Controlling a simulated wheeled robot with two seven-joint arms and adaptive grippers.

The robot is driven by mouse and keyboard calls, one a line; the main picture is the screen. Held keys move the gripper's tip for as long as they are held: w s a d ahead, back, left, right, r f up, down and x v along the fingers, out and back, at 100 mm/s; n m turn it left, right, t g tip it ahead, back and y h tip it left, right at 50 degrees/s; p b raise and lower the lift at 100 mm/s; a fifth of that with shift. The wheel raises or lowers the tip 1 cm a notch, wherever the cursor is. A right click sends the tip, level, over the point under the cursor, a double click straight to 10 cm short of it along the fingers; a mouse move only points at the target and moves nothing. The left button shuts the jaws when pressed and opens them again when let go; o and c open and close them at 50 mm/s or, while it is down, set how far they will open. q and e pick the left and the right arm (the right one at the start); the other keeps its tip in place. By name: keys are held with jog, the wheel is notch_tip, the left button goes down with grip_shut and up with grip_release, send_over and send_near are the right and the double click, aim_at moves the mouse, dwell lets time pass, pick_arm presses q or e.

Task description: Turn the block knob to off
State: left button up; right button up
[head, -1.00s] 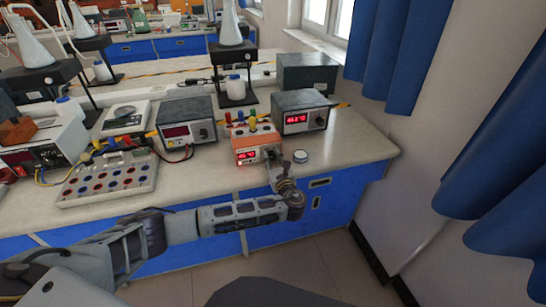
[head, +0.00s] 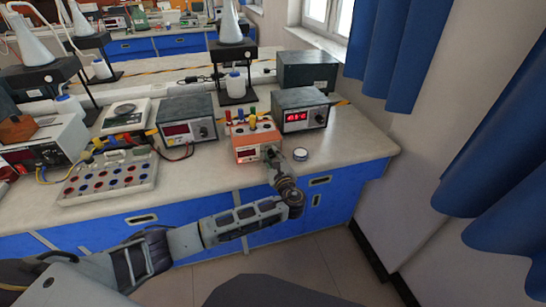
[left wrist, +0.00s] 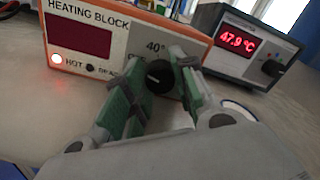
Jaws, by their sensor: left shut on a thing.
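The heating block (head: 256,146) is an orange and white box on the bench with coloured tops above it. In the left wrist view the heating block (left wrist: 125,15) has a dark, unlit display and a lit red light beside "HOT". Its black knob (left wrist: 159,76) has a pale mark towards the left, near a partly hidden label; "40°" is printed above. My left gripper (head: 270,152) is at the block's front right. In the wrist view its green-padded fingers (left wrist: 156,84) are shut on the knob from both sides. My right gripper is not in view.
A meter (head: 303,111) with a red display stands close right of the block; the wrist view reads 47.9 °C. A small round lidded dish (head: 300,155) lies right of the gripper. Another instrument (head: 187,120) and a rack (head: 112,178) stand left. The bench's right end is clear.

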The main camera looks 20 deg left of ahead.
pick_arm(q)
jog(key=o, duration=1)
jog(key=shift+o, duration=0.2)
jog(key=shift+s+f, duration=0.1)
jog(key=shift+s, duration=0.05)
jog(key=shift+s+d+f, duration=0.1)
jog(key=shift+s+d, duration=0.2)
jog(key=shift+s, duration=0.05)
jog(key=v, duration=0.7)
jog(key=shift+r, duration=0.3)
